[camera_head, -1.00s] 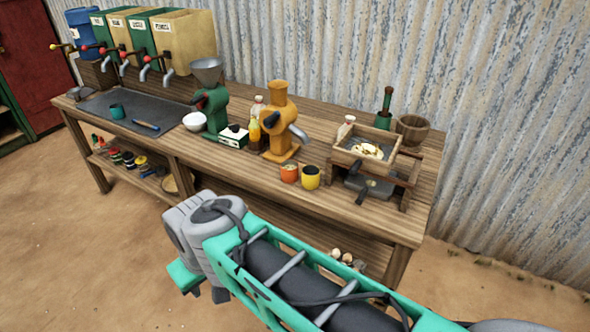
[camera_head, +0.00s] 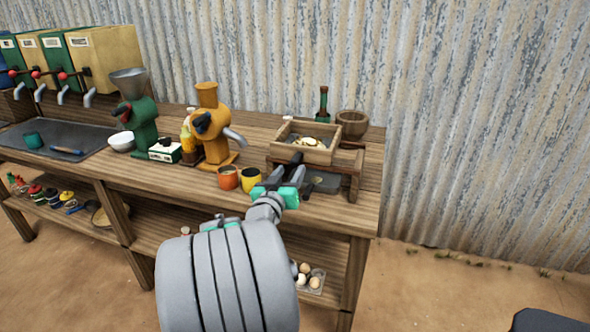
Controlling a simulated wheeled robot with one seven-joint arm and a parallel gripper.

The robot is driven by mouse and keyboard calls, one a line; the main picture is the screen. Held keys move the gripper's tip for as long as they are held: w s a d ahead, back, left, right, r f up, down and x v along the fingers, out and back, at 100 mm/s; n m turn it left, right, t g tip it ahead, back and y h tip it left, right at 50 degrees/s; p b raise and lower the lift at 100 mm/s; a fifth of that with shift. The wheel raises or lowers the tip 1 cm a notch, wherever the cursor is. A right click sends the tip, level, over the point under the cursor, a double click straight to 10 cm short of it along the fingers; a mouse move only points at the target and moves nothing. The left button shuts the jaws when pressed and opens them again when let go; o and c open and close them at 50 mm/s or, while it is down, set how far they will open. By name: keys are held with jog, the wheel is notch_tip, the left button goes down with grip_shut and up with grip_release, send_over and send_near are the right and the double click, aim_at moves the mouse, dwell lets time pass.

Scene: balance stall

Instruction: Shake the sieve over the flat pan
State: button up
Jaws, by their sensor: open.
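The sieve is a square wooden frame (camera_head: 306,153) on a wooden stand at the right end of the bench, with pale lumps (camera_head: 307,142) inside. The dark flat pan (camera_head: 324,184) lies below it, partly covered by the sieve and my gripper. My gripper (camera_head: 288,170) is open at the front left of the sieve, its teal-based fingers pointing at the sieve's front side. A dark bar shows between or behind the fingers; I cannot tell whether it is the sieve's handle. Nothing is visibly held.
An orange cup (camera_head: 228,178) and a yellow cup (camera_head: 251,180) stand close left of my gripper. A yellow grinder (camera_head: 210,130) is behind them. A green bottle (camera_head: 323,105) and a wooden bucket (camera_head: 352,124) stand behind the sieve. Eggs (camera_head: 305,268) lie on the lower shelf.

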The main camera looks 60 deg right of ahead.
aim_at(293, 165)
jog(key=d, duration=0.4)
jog(key=w+d, duration=0.1)
jog(key=d, duration=0.1)
jog(key=shift+c, duration=0.5)
grip_shut()
dwell(0.8)
